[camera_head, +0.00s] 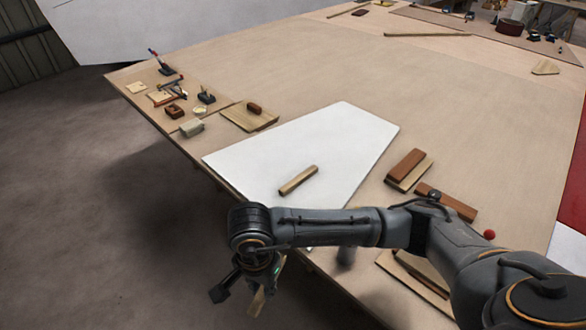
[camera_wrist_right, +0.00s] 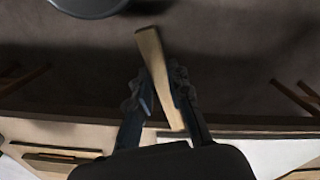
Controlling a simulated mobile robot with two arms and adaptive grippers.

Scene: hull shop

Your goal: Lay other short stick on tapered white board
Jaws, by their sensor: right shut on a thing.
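The tapered white board (camera_head: 310,145) lies flat on the large wooden table. One short wooden stick (camera_head: 298,180) lies on the board toward its near side. My right gripper (camera_head: 252,290) is out past the table's near edge, over the floor, shut on the other short stick (camera_head: 257,301). In the right wrist view this stick (camera_wrist_right: 158,75) sits tilted between the fingers of the gripper (camera_wrist_right: 163,92). My left gripper is not in view.
Brown blocks (camera_head: 405,165) on thin boards lie right of the white board. A board with a small block (camera_head: 254,108) and several small tools lie to its left. The table's far middle (camera_head: 330,60) is mostly clear.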

